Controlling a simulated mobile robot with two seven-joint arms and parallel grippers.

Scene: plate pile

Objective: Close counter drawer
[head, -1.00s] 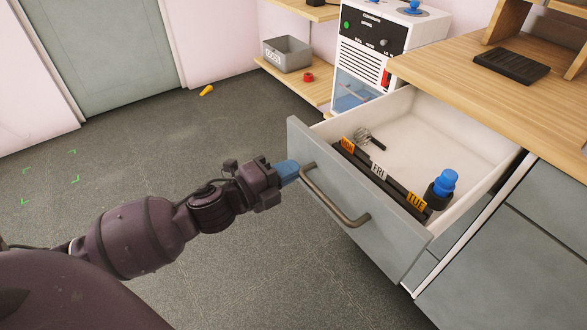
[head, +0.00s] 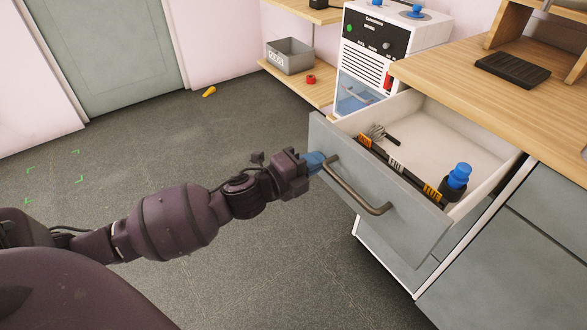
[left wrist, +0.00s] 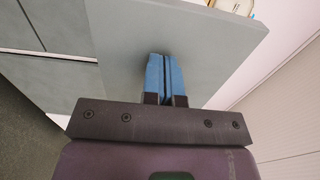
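The counter drawer (head: 335,185) stands partly open, its grey front facing me with a bar handle (head: 357,188) across it. Inside lie a whisk, a black day-labelled organizer (head: 385,160) and a blue-capped dark bottle (head: 457,180). My left gripper (head: 316,161) has blue fingertips at the drawer front, beside the far left end of the handle. In the left wrist view the blue fingers (left wrist: 165,78) are together with nothing between them, against or very near the grey panel (left wrist: 130,40). My right gripper is not in view.
The wooden counter top (head: 480,95) is above and right of the drawer. A white machine (head: 385,55) stands behind it. A grey bin (head: 290,56) and a red ring sit on a low shelf.

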